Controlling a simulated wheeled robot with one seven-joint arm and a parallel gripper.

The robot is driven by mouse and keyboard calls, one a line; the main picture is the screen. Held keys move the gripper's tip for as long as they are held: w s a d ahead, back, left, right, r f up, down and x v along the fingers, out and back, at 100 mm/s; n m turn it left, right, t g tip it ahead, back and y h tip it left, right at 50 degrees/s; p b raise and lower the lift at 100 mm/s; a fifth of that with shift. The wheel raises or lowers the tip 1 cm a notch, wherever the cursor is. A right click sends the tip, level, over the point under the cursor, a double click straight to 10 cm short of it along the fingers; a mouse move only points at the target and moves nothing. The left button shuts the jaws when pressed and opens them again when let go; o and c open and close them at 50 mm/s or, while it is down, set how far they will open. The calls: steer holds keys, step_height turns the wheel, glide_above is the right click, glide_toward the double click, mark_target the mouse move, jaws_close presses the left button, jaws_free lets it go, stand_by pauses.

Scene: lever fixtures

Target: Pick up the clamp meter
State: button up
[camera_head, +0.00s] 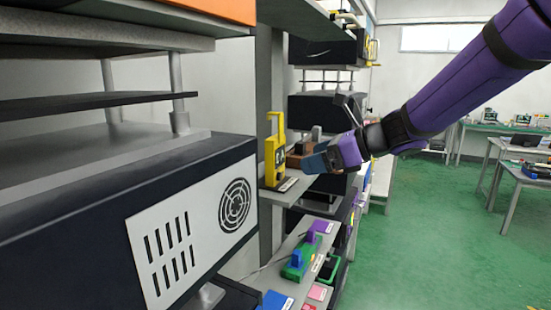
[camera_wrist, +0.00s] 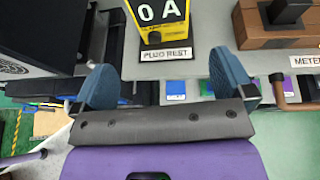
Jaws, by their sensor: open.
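The clamp meter (camera_head: 274,158) is yellow with a dark face and stands upright on a grey shelf in the head view. In the wrist view, the lower part of the clamp meter (camera_wrist: 160,27), with a "0 A" display, shows at the top centre. Its upper part is cut off there. My gripper (camera_wrist: 165,82) is open, its two blue fingers apart with nothing between them. The clamp meter stands ahead of the fingers, roughly in line with the gap, and not touching. In the head view my gripper (camera_head: 318,160) is to the right of the meter.
A brown block (camera_wrist: 277,25) with a black part on top stands right of the meter. A label (camera_wrist: 166,54) reading "PLUG REST" is at the shelf edge (camera_wrist: 200,66). A lower shelf holds a green fixture (camera_head: 296,267). A large dark cabinet (camera_head: 110,225) fills the left; the green floor is open at right.

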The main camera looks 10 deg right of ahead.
mark_target(280, 166)
steer(key=x, duration=1.1)
steer(key=shift+w+d+r, duration=0.15)
steer(key=shift+w, duration=0.15)
steer(key=c, duration=1)
steer(key=shift+r, duration=0.1)
steer(key=shift+c, duration=0.2)
